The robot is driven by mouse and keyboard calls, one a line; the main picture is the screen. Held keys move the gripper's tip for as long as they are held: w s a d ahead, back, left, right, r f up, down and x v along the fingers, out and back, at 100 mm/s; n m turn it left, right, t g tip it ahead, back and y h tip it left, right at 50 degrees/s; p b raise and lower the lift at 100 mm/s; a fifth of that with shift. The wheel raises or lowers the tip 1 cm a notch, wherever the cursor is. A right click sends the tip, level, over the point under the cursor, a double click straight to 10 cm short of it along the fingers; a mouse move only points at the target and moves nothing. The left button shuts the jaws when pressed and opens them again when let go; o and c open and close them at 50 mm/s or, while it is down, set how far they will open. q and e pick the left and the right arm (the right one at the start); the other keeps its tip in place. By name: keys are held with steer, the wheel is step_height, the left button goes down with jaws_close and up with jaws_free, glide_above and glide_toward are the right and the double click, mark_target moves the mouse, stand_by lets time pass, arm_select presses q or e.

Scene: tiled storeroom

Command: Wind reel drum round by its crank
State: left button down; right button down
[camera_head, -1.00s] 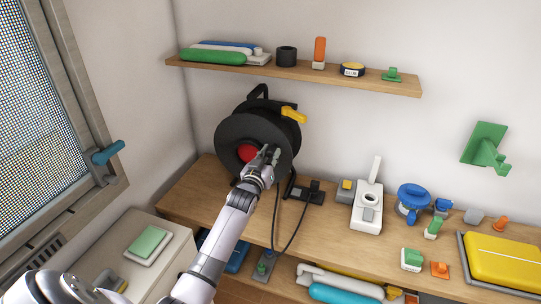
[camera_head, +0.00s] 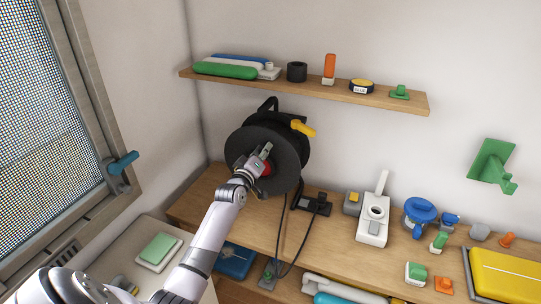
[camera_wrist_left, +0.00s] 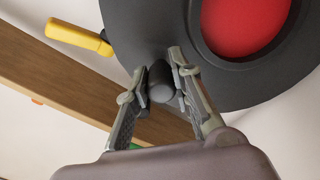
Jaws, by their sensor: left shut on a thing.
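The black reel drum (camera_head: 290,153) stands on the wooden bench against the wall, with a red centre (camera_head: 266,169); drum and red hub also fill the top of the left wrist view (camera_wrist_left: 180,22). My left gripper (camera_head: 262,153) is in front of the drum's face, just left of and above the red hub. In the left wrist view it (camera_wrist_left: 160,80) is shut around a short dark crank knob (camera_wrist_left: 160,82) near the drum's rim. In the head view the gripper hides the knob. A yellow handle (camera_head: 303,128) sticks out at the drum's upper right. My right gripper is not in view.
A wooden shelf (camera_head: 310,91) with several items runs above the reel. A black cable and socket block (camera_head: 313,205) lie right of the reel. A white device (camera_head: 373,226) and several coloured items stand further right. A window with a blue handle (camera_head: 124,162) is at left.

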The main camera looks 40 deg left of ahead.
arm_select(q)
steer(key=shift+s+a+r+n, duration=0.2)
steer(key=shift+s+a+n, duration=0.05)
steer(key=shift+a+n, duration=0.65)
steer(key=shift+s+a+r+n, duration=0.2)
steer(key=shift+a+n, duration=0.55)
steer(key=shift+n, duration=0.25)
steer(key=c, duration=1.4)
jaws_free()
steer(key=shift+a, duration=0.1)
steer(key=shift+f, duration=0.1)
steer(key=v, duration=1.2)
